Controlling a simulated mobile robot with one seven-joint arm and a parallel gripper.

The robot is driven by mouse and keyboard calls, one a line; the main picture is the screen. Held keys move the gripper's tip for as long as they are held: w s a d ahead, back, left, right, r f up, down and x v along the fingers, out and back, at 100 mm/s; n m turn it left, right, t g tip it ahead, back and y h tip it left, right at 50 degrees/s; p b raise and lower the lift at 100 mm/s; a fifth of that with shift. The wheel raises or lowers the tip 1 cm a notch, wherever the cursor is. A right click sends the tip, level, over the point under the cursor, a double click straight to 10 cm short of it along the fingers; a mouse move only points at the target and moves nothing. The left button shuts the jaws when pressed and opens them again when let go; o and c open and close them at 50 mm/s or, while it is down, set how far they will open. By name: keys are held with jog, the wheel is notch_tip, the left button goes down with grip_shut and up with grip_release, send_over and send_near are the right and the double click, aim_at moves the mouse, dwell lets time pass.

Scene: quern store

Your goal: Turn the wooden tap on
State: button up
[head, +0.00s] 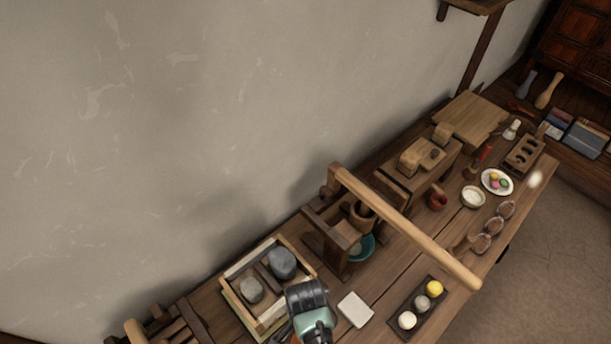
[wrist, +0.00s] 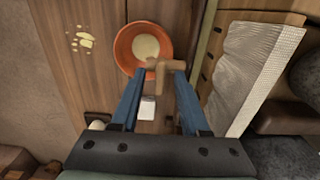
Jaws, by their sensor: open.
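In the wrist view a small T-shaped piece of light brown wood, which looks like the wooden tap (wrist: 161,76), shows between and at the tips of my gripper's blue fingers. My gripper (wrist: 160,72) is open, with one finger on each side of the tap's stem. The crosspiece reaches toward the right fingertip; I cannot tell whether they touch. An orange bowl (wrist: 125,55) with pale contents lies beyond the tap, partly hidden by it. I cannot pick out the tap in the head view, where a dark and green part of my arm shows at the bottom.
In the wrist view a ribbed silvery sheet (wrist: 262,70) stands at the right, and yellowish patches (wrist: 84,40) mark the wood at left. In the head view a long bench holds a wooden press with a long lever (head: 405,228), a stone tray (head: 268,325) and a white slab (head: 355,310).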

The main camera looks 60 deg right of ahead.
grip_shut()
jog(key=shift+n, duration=0.4)
jog(key=n+p, duration=0.2)
jog(key=n, duration=0.1)
jog(key=shift+r+n, duration=0.1)
jog(key=shift+n, duration=0.2)
jog(key=n+p, duration=0.1)
jog(key=n, duration=0.3)
jog(key=shift+n, duration=0.3)
jog(key=n+p, duration=0.1)
jog(key=n, duration=0.3)
jog(key=shift+n, duration=2.5)
